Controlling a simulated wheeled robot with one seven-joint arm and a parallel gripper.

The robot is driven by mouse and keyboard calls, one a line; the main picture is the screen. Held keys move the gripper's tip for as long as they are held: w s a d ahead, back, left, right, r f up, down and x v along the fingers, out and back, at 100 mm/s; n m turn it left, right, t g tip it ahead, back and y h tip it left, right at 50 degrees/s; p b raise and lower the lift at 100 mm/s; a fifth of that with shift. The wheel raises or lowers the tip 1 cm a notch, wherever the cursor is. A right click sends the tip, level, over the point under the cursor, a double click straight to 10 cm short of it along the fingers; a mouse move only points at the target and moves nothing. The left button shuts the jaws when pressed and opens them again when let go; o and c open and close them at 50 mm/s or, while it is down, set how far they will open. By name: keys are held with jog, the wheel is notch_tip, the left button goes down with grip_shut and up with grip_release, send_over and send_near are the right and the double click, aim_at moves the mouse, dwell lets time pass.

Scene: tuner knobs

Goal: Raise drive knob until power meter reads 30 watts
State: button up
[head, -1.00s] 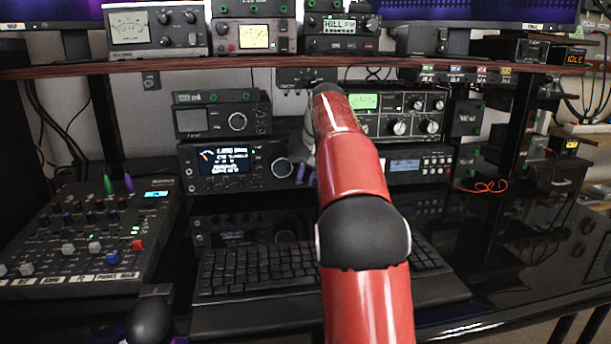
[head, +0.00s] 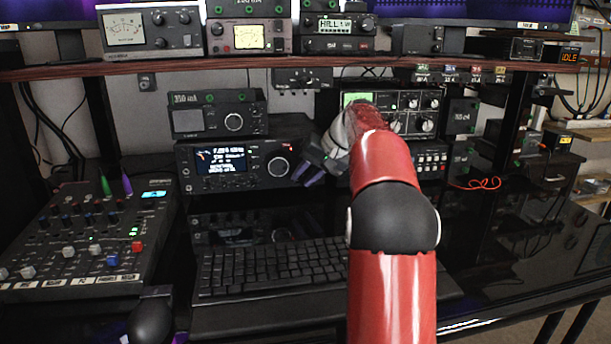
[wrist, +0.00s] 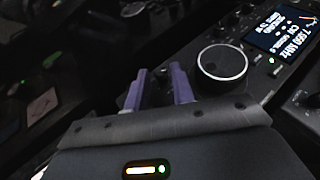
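The black transceiver (head: 190,179) sits on the desk below the shelf, with a lit screen (head: 220,160) and a large round knob (head: 279,167). This knob also shows in the wrist view (wrist: 222,63), to the right of my fingers. I cannot read which control is the drive knob. My gripper (head: 306,175) is in front of the transceiver's right end, its purple fingers apart. In the wrist view my gripper (wrist: 158,88) is open, with only dark, unclear shapes between the fingers. A white-faced meter (head: 124,27) and a lit cream meter (head: 249,37) stand on the shelf; their readings are too small.
A smaller radio (head: 201,116) sits above the transceiver. A unit with a green display (head: 356,99) is partly behind my arm. A keyboard (head: 270,268) lies in front, a mixer (head: 60,255) at the left. The shelf edge (head: 230,63) runs overhead.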

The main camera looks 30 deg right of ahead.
jog(key=shift+r, duration=0.1)
jog(key=v, duration=0.7)
jog(key=shift+s+r+p, duration=0.2)
jog(key=shift+s+p, duration=0.05)
jog(key=shift+p, duration=0.15)
jog(key=shift+d, duration=0.15)
